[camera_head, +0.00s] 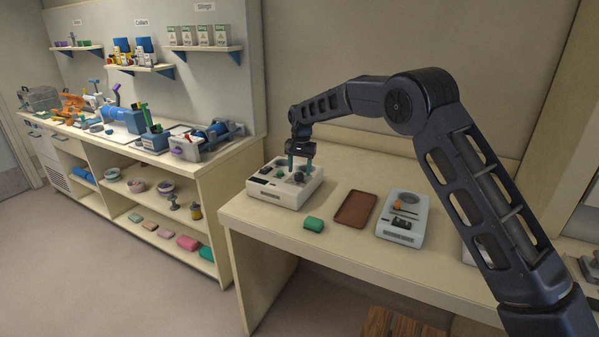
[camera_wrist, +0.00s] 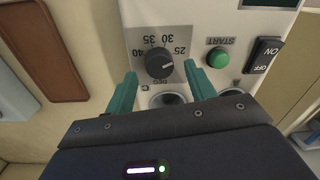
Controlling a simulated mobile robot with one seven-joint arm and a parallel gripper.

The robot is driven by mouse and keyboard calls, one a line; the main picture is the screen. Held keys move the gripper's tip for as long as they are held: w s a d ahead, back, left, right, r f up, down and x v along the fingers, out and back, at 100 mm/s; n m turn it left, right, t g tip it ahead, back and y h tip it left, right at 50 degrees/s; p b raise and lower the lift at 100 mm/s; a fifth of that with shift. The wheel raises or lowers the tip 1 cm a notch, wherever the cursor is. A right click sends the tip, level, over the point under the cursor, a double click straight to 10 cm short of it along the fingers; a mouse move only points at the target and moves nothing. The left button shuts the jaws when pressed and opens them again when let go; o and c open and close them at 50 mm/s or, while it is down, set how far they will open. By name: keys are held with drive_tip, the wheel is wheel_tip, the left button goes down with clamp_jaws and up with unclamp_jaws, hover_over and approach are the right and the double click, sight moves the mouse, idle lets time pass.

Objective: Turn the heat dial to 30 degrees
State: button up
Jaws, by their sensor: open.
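The heat dial (camera_wrist: 159,63) is a black round knob with a pale mark, on a grey plate marked 25, 30, 35 and 40, which appears upside down in the wrist view. I cannot read for sure which number the mark faces. The dial sits on a white device (camera_wrist: 205,18), which also stands on the table in the head view (camera_head: 262,192). My gripper (camera_wrist: 160,73) is open, with one green finger at either side of the dial and gaps between. In the head view my gripper (camera_head: 301,163) is over the device; the dial is hard to make out there.
A green START button (camera_wrist: 218,58) and a black ON/OFF switch (camera_wrist: 264,55) lie beside the dial. On the table are a green block (camera_head: 313,224), a brown tray (camera_head: 354,210) and a grey device (camera_head: 388,230). A long shelved bench (camera_head: 215,170) stands at left.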

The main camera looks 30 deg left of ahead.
drive_tip(key=shift+f, duration=0.8)
drive_tip(key=c, duration=1)
drive_tip(key=shift+n, duration=0.3)
drive_tip(key=n, duration=0.4)
drive_tip(key=shift+a+n, duration=0.1)
drive_tip(key=shift+n, duration=1.9)
